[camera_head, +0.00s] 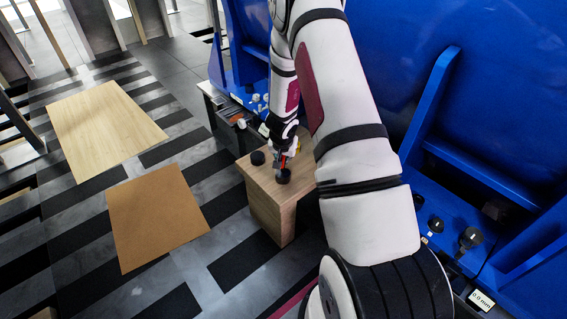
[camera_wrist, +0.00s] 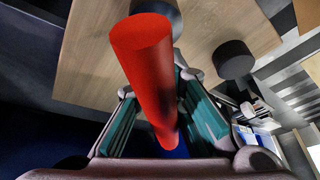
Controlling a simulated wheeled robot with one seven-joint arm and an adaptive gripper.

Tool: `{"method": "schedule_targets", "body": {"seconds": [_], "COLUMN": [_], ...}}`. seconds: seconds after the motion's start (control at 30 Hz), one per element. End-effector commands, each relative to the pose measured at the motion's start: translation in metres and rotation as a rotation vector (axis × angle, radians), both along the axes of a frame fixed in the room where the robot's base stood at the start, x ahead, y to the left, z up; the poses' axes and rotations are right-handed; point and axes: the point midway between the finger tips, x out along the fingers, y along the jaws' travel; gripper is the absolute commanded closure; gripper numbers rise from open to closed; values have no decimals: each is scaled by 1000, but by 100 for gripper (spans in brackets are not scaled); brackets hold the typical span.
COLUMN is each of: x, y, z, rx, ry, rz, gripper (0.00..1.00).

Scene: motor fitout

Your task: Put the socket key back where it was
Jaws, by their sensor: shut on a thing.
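The socket key shows as a red cylinder (camera_wrist: 140,50) in the wrist view, running between the teal-padded fingers of my gripper (camera_wrist: 162,108). My gripper is shut on it. In the head view my gripper (camera_head: 286,150) points down over a wooden block-like stand (camera_head: 268,198), and a small red part of the key shows at its tip. A black round piece (camera_head: 283,177) sits on the stand directly below the key. I cannot tell whether the key touches it. In the wrist view the key's near end covers part of a dark thing behind it.
A second black round piece (camera_head: 258,158) stands on the wooden top to the left; it also shows in the wrist view (camera_wrist: 233,59). A low unit with small items (camera_head: 236,119) is behind the stand. A large blue machine (camera_head: 480,90) fills the right. Open floor lies left.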

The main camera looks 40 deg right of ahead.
Motion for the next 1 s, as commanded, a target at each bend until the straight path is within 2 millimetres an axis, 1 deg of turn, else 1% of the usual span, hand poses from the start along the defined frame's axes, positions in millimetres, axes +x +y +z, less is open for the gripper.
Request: {"method": "schedule_targets", "body": {"seconds": [0.03, 0.07, 0.3, 0.43, 0.47, 0.5, 0.53, 0.87, 0.93, 1.0], "x": [1, 1, 1, 1, 1, 1, 1, 1, 1, -1], "y": [0, 0, 0, 0, 0, 0, 0, 0, 0, 2], "z": [-7, -8, -6, -10, -9, -9, -9, -8, -5, 3], "rx": [0, 1, -2, -2, -1, -1, -1, -1, -1, -2], "ry": [-2, -3, -3, -2, -2, -2, -2, -2, -2, -3], "rz": [-2, -1, 0, 1, 1, 0, 0, 0, -1, 1], "gripper": [100, 100, 100, 100, 83, 74, 68, 68, 68, 68]}}
